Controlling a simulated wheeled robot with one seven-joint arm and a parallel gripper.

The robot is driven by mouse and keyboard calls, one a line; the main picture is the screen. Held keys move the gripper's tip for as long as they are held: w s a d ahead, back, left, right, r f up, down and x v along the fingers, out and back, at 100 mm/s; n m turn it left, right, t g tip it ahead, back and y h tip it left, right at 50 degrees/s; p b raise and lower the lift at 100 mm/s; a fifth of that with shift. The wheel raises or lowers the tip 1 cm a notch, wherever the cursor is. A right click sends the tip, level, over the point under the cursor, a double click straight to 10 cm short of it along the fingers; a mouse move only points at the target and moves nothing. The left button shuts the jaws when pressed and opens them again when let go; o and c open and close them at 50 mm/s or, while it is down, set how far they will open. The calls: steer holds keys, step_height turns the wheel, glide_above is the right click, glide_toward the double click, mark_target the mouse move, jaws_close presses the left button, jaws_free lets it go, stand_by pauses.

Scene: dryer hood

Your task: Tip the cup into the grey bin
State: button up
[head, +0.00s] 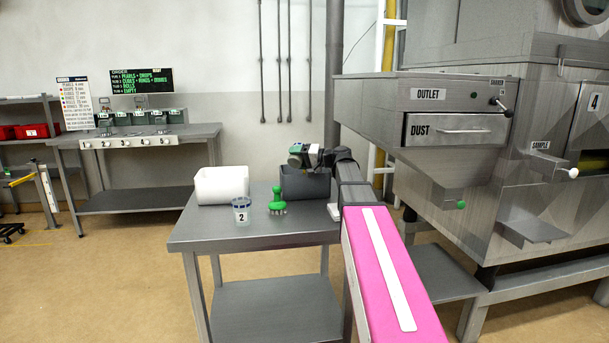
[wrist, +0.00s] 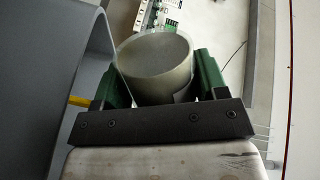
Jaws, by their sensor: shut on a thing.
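My gripper (head: 300,157) is over the grey bin (head: 305,187) in the head view, near its rim. In the wrist view, its two green fingers (wrist: 165,85) are shut on a pale grey cup (wrist: 152,52). The cup's open mouth shows there, and its inside looks plain with no pieces visible. A large grey wall, which looks like the bin (wrist: 40,75), fills the left of the wrist view, close beside the cup. In the head view the held cup is small and partly hidden by my gripper, so its exact tilt is hard to tell.
A white bin (head: 221,185) stands left of the grey bin on the metal table (head: 255,236). A clear cup marked 2 (head: 241,212) and a green-handled tool (head: 277,202) stand in front. The dryer outlet (head: 445,95) overhangs to the right.

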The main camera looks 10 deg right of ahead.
steer(key=shift+w+r+m, duration=0.1)
steer(key=shift+r+m, duration=0.3)
steer(key=shift+m, duration=0.6)
stand_by(0.6)
steer(key=shift+w+d+f+m+g+p, duration=0.3)
steer(key=shift+w+d+m, duration=0.1)
steer(key=shift+w+m, duration=0.25)
stand_by(0.7)
steer(key=shift+w+d+f+m, duration=0.15)
steer(key=shift+f+m, duration=0.2)
steer(key=shift+m, duration=0.5)
stand_by(0.4)
steer(key=shift+w+d+r+m+y, duration=0.1)
steer(key=shift+w+r+m+y, duration=0.15)
steer(key=shift+m, duration=0.45)
steer(key=shift+w+d+r+m+y, duration=0.15)
steer(key=shift+r+m, duration=0.15)
steer(key=shift+m, duration=0.4)
stand_by(0.9)
steer(key=n, duration=0.1)
steer(key=s+f+n, duration=0.1)
steer(key=shift+a+f+n, duration=0.1)
steer(key=shift+a+n, duration=0.2)
steer(key=shift+n, duration=0.1)
steer(key=shift+r+n, duration=0.25)
steer(key=shift+n, duration=0.25)
